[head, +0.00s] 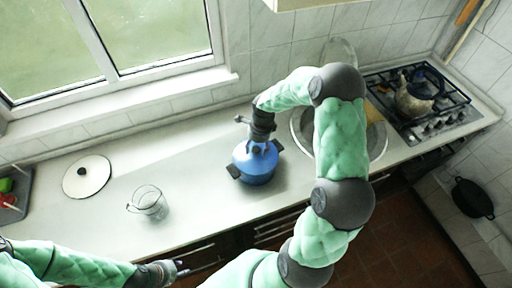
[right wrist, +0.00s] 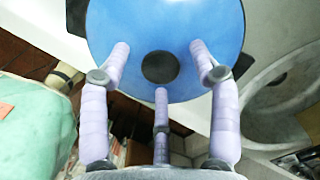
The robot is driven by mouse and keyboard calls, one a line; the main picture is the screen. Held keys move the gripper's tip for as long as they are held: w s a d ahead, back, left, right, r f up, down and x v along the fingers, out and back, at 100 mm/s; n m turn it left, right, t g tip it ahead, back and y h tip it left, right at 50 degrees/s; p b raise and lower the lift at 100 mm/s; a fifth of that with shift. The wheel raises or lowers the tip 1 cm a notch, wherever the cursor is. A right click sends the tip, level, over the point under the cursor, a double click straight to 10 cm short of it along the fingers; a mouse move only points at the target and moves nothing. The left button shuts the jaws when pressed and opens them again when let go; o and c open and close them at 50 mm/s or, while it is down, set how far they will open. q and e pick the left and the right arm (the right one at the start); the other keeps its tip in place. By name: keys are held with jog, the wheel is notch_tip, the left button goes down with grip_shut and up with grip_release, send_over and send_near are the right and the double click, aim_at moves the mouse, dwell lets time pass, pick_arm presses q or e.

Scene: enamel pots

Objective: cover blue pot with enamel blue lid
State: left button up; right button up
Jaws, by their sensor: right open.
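The blue pot (head: 256,176) stands on the counter with its two dark handles sticking out at the sides. The blue lid (right wrist: 210,22), with a dark round knob, lies over the pot's top in the right wrist view. Whether its rim is fully seated cannot be told. My right gripper (head: 258,146) is just above the lid, and its three spread fingers (right wrist: 160,62) surround the knob without closing on it. My left gripper (head: 180,269) is low at the counter's front edge, away from the pot; its fingers are too small to read.
A white lid with a black knob (head: 87,176) and a glass jug (head: 148,203) are on the counter to the left. A sink (head: 300,124) is right of the pot. A stove (head: 432,118) with a kettle (head: 414,98) stands further right. Counter between jug and pot is clear.

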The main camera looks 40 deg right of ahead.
notch_tip(320, 180, up, 11)
jog(key=d, duration=0.1)
jog(key=shift+s+r, duration=0.15)
jog(key=shift+s, duration=0.25)
dwell(0.4)
